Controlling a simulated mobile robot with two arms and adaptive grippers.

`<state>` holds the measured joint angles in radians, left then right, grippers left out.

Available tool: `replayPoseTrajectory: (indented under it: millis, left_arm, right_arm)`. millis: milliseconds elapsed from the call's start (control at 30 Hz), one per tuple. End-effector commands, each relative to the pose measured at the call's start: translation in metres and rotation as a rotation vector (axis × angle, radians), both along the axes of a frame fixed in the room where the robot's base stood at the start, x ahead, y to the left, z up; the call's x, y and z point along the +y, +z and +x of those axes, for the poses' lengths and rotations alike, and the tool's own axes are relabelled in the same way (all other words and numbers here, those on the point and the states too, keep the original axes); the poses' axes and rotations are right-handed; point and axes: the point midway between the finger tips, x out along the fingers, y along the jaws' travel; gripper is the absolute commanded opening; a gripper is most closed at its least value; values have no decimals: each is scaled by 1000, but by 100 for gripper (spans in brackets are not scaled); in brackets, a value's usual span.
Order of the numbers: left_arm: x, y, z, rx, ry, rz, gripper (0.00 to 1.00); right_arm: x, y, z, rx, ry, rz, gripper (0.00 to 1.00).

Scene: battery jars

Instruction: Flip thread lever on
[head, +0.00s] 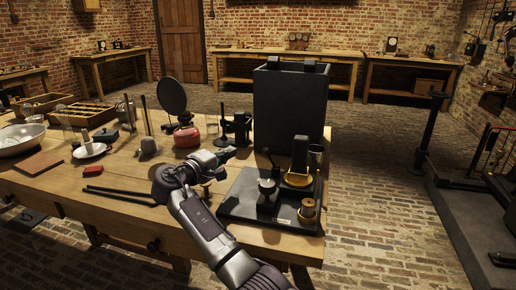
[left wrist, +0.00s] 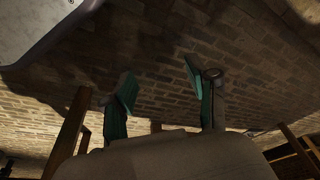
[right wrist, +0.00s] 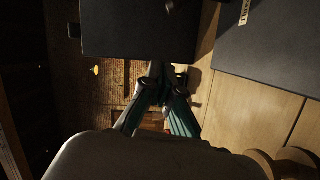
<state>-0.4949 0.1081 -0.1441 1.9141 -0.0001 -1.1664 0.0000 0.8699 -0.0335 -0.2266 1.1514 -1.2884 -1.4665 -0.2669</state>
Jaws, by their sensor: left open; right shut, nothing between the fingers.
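A black apparatus board (head: 240,207) lies on the wooden table's right end in the head view. It carries a dark knob on a post (head: 267,187), a small dark upright block (head: 300,153) over a brass ring and a spool-like brass piece (head: 308,208). I cannot tell which part is the thread lever. My right gripper (head: 230,153) is shut and empty, left of the board's back part and above the table. In the right wrist view its fingertips (right wrist: 166,76) meet near a dark block. My left gripper (left wrist: 160,88) is open and empty, with brick floor beyond it.
A tall black box (head: 290,105) stands behind the board. The table front (head: 60,195) is partly bare.

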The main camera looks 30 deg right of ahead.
Motion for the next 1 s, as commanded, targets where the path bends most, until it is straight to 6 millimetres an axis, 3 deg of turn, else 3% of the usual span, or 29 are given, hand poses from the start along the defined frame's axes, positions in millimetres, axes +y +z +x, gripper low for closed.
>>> replayPoseTrajectory:
  millis: [233, 700, 833, 1000]
  left_arm:
    - [0, 3, 1, -3, 0, -1, 58]
    - [-2, 23, 2, -11, 1, -3, 58]
    - [-2, 30, 3, -20, 2, -5, 58]
    - [0, 15, -3, 2, 3, 0, 58]
  right_arm:
    - [-17, -1, 6, 1, -3, -1, 0]
    - [-97, -6, 38, 0, -4, 0, 0]
    - [-94, -9, 25, -1, 0, 1, 0]
    - [-94, -11, 9, 0, 0, 0, 0]
